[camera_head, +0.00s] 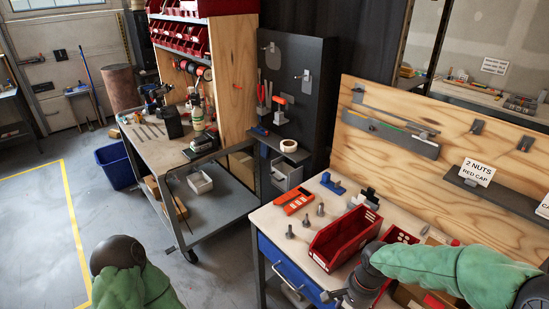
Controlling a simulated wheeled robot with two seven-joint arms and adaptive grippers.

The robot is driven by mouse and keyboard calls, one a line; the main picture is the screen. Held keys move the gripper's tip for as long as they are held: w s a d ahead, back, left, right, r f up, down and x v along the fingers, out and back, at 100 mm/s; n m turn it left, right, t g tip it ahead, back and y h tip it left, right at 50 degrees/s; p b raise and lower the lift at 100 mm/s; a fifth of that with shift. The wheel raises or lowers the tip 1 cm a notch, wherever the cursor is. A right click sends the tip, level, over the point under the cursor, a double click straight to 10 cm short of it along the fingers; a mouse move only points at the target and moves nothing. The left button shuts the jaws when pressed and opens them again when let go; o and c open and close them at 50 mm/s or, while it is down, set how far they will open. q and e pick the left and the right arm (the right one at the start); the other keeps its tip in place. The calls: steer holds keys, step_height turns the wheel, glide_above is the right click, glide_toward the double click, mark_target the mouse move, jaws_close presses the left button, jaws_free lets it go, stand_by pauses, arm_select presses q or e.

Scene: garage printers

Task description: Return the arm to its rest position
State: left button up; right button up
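My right arm comes in from the right in a green sleeve. Its dark gripper (338,295) hangs at the front edge of the workbench (275,222), beside the front of a red bin (343,238). Its fingers are small and dark, and I cannot tell whether they are open or shut or hold anything. My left arm (130,282) shows at the bottom left as a green sleeve with a dark round joint, over the floor and clear of the furniture. My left gripper is not in view.
A wooden backboard (400,150) with a sign reading "2 NUTS RED CAP" (477,172) stands behind. A metal cart (215,215) and blue tub (116,166) stand left. Floor at left is open.

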steer(key=s+a+f+n, duration=0.2)
steer(key=s+a+f, duration=0.1)
steer(key=f, duration=0.5)
steer(key=s+a+f+n+y, duration=0.1)
steer(key=s+a+f+n, duration=0.1)
steer(key=f, duration=0.6)
steer(key=s+a+f+n+y, duration=0.1)
steer(key=s+a+f+n, duration=0.1)
steer(key=s+a+f, duration=0.3)
step_height(320, 180, down, 3)
steer(key=shift+s+f+n+t, duration=0.1)
steer(key=shift+s+n+t, duration=0.2)
steer(key=shift+s, duration=0.45)
steer(key=shift+a, duration=0.1)
